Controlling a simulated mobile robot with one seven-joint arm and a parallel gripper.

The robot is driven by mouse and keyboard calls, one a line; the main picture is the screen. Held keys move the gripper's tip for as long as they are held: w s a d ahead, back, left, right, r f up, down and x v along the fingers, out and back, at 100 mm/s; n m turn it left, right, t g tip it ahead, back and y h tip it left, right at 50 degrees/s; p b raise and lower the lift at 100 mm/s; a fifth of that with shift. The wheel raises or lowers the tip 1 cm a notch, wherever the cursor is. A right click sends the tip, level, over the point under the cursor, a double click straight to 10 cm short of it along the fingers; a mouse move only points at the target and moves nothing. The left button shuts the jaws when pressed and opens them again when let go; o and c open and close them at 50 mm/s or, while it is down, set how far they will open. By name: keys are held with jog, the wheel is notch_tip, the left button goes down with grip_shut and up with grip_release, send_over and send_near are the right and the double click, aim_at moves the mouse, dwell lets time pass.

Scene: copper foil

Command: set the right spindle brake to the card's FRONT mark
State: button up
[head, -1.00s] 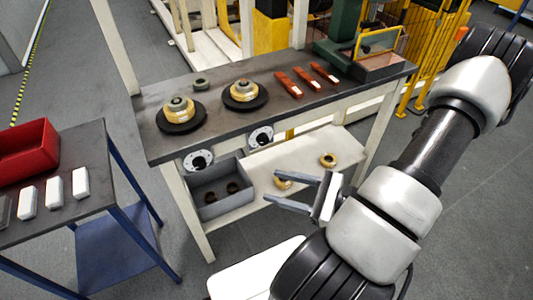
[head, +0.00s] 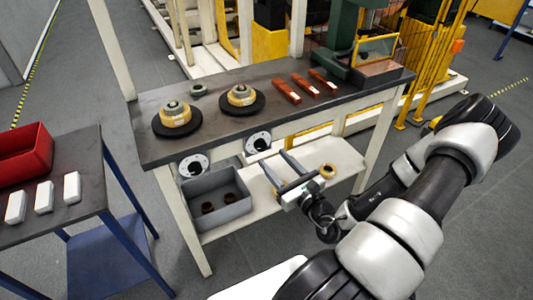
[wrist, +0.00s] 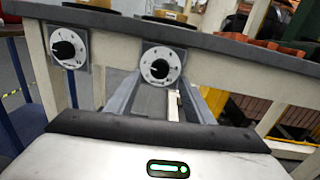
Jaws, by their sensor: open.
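The right spindle brake is a round white dial with a black knob (head: 258,142) on the bench's front edge, below the right spindle. In the wrist view the right dial (wrist: 161,66) sits straight ahead, between the lines of my fingers. Its marks are too small to read. The left brake dial (head: 193,165) also shows in the wrist view (wrist: 68,46). My gripper (head: 277,158) is open and empty, its fingers pointing at the bench front just below and right of the right dial, apart from the knob. I cannot make out the card.
Two spindles with gold rolls, left (head: 175,117) and right (head: 240,98), stand on the dark bench top (head: 215,85). A grey bin (head: 217,198) and a gold ring (head: 328,171) are on the lower shelf. A blue side table (head: 85,165) stands left.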

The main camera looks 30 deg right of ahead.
aim_at(262, 146)
jog(key=shift+w+a+b, duration=0.15)
jog(key=shift+w, duration=1.2)
jog(key=shift+w+a+b, duration=0.1)
jog(key=shift+w+b, duration=0.05)
jog(key=shift+w, duration=1.15)
jog(key=c, duration=1)
jog(key=shift+c, duration=0.2)
jog(key=shift+r+p, duration=0.1)
jog(key=shift+p, duration=0.25)
